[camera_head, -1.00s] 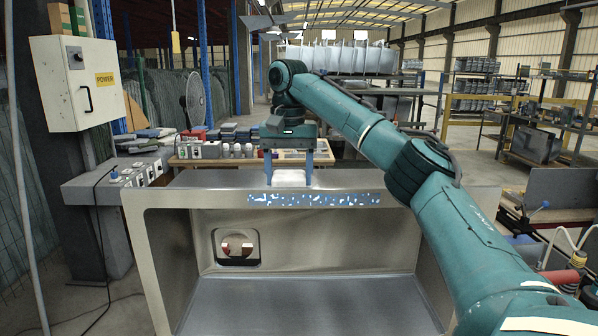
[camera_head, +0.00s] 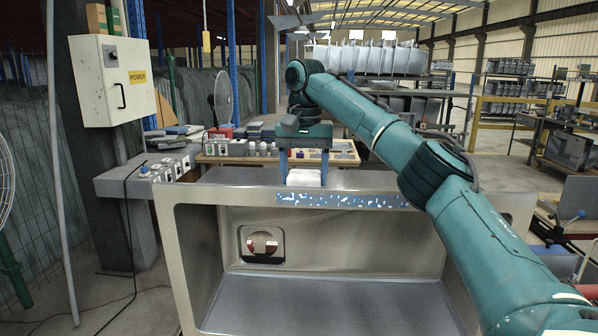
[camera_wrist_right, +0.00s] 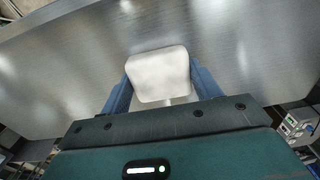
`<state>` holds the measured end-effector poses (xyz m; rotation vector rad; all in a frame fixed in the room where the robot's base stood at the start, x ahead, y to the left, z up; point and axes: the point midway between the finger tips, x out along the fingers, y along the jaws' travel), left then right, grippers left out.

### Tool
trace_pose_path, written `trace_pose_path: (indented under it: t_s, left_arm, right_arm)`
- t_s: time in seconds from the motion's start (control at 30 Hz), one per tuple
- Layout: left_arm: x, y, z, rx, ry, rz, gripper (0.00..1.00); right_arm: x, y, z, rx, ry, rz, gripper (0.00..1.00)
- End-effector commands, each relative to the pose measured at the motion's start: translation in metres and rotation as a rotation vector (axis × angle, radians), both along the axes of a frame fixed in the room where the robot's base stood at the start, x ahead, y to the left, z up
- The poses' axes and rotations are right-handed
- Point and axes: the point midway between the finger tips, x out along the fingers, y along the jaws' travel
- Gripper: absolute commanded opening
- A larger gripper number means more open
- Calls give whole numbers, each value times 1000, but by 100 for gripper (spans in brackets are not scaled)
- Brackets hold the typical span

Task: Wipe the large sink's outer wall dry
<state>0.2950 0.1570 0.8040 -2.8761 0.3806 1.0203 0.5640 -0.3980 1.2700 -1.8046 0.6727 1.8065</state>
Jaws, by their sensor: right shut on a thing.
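The large sink (camera_head: 420,230) is a grey metal basin in front of me in the head view. A blue strip with white specks (camera_head: 345,200) runs along its upper wall edge. My right gripper (camera_head: 304,175) points down at that edge, its blue fingers shut on a white pad or cloth (camera_head: 305,180). The pad is at the strip's left part; whether it presses on the wall I cannot tell. In the right wrist view the white pad (camera_wrist_right: 158,72) sits between the fingers before brushed metal (camera_wrist_right: 240,50). My left gripper is not in view.
A wooden table (camera_head: 345,155) with small items stands behind the sink. A grey bench (camera_head: 125,180) and a power box (camera_head: 118,80) are at left, a fan (camera_head: 222,95) behind them. Racks stand at the right. A round drain fitting (camera_head: 262,244) is inside the basin.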

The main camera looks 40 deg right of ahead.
Motion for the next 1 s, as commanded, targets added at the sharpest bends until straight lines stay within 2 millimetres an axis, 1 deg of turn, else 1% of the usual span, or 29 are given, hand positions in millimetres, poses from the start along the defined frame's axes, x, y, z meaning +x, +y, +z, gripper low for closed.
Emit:
trace_pose_path:
  t_s: [0.03, 0.13, 0.47, 0.8, 1.0]
  left_arm:
    - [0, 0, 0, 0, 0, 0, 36]
    - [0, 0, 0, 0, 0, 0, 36]
    - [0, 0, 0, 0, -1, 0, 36]
    - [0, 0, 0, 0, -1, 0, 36]
    - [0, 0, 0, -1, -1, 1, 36]
  right_arm:
    - [-4, -5, -1, -1, 2, -3, 45]
    - [-9, -12, 0, -1, 1, -3, 45]
    - [-18, -22, -1, 0, 3, -2, 45]
    - [-36, -44, -1, 0, 3, -3, 45]
    - [-39, -46, -2, 0, 3, -1, 45]
